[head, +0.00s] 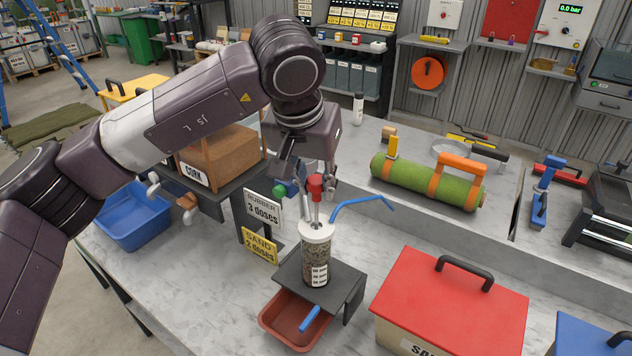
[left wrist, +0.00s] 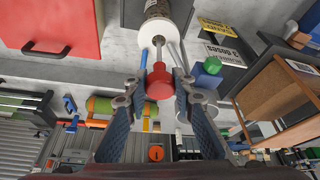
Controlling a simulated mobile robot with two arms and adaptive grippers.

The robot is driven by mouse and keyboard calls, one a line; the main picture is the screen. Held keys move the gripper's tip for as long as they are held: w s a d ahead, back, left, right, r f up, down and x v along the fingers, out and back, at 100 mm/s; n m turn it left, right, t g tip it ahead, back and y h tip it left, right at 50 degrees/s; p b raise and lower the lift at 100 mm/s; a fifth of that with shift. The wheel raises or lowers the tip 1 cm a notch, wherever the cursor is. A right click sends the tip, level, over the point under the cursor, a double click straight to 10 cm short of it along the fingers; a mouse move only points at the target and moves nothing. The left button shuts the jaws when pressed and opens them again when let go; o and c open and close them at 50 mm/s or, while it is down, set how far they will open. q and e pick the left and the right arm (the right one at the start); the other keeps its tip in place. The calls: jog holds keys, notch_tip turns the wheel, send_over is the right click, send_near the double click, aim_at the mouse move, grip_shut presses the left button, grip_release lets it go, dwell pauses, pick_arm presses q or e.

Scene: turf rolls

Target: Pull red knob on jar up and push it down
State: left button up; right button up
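The jar (head: 316,255) is a clear cylinder of dark grains with a white lid (head: 316,231), upright on a dark stand. A red knob (head: 315,183) tops a metal rod above the lid. It also shows in the left wrist view (left wrist: 159,84). My left gripper (head: 309,184) points down over the jar. Its two fingers stand on either side of the red knob, also in the left wrist view (left wrist: 160,90). They look open, with a small gap beside the knob in the head view. My right gripper is in neither view.
A green knob (head: 279,190) and a blue bent lever (head: 362,203) are close to the red knob. A red tray (head: 284,330) sits beneath the stand. A red-lidded box (head: 450,300) stands to the right, and a green turf roll (head: 425,183) lies behind.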

aim_at(315, 202)
pick_arm(q)
grip_shut()
notch_tip(315, 202, down, 6)
jog(key=b, duration=0.5)
jog(key=shift+r, duration=0.25)
jog(key=shift+s, duration=0.1)
jog(key=o, duration=0.8)
grip_release()
jog(key=shift+r, duration=0.1)
